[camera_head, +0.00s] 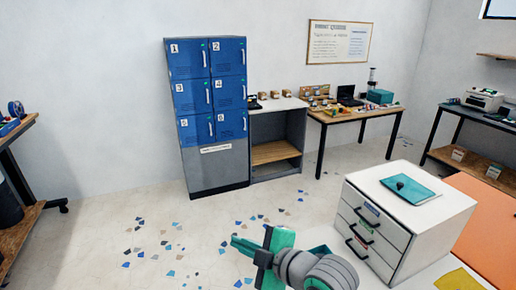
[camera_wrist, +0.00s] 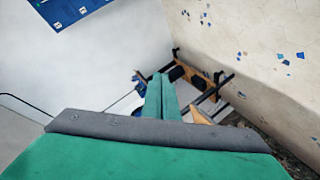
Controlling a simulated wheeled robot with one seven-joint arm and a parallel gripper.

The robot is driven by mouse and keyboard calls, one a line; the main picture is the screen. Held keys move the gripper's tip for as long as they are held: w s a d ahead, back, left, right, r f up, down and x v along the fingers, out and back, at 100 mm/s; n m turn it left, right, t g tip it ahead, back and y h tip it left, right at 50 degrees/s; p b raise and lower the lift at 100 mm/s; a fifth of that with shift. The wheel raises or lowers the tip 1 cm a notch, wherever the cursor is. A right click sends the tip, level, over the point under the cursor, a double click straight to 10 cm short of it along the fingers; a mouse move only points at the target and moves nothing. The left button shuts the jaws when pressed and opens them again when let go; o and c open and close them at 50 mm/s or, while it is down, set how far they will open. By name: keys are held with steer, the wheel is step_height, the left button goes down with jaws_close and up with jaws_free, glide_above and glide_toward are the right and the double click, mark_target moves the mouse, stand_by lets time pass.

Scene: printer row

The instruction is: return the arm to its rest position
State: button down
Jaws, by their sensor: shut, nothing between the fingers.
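My gripper (camera_head: 240,243) is at the lower middle of the head view, held out in front of the speckled floor to the left of the white drawer cabinet. Its teal fingers are together with nothing between them. In the wrist view the gripper (camera_wrist: 160,82) shows its two teal fingers side by side, touching, beyond the dark grey and green palm. My grey wrist links run to the lower right in the head view. The gripper touches nothing that I can see.
A white drawer cabinet (camera_head: 375,238) with a teal tray (camera_head: 410,190) on top stands close at the right. Blue lockers (camera_head: 190,99), a grey shelf unit (camera_head: 290,110) and a wooden table (camera_head: 355,116) line the back wall. The floor (camera_head: 150,225) at left is open.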

steer(key=w+a+r+m+t+y, duration=0.15)
steer(key=a+r+m+t, duration=0.25)
steer(key=m+t, duration=0.4)
steer(key=s+d+f+m+h, duration=0.2)
steer(key=s+f+m+h, duration=0.45)
steer(key=f, duration=0.35)
steer(key=s+d+f+m+h, duration=0.1)
steer(key=s+f+m+h, duration=0.4)
steer(key=s+f+m, duration=0.45)
steer(key=s+d+f+n, duration=0.1)
steer(key=s+f, duration=0.2)
steer(key=s, duration=0.4)
steer(key=s+d+f+n+g, duration=0.1)
steer(key=s+d+f+n, duration=0.1)
steer(key=s, duration=0.5)
steer(key=s+d+f+n+g, duration=0.1)
steer(key=s+d+f, duration=0.1)
steer(key=s+f, duration=0.2)
steer(key=v, duration=0.3)
steer(key=shift+s+d+f, duration=0.2)
steer(key=shift+s+f, duration=0.05)
steer(key=shift+s, duration=0.05)
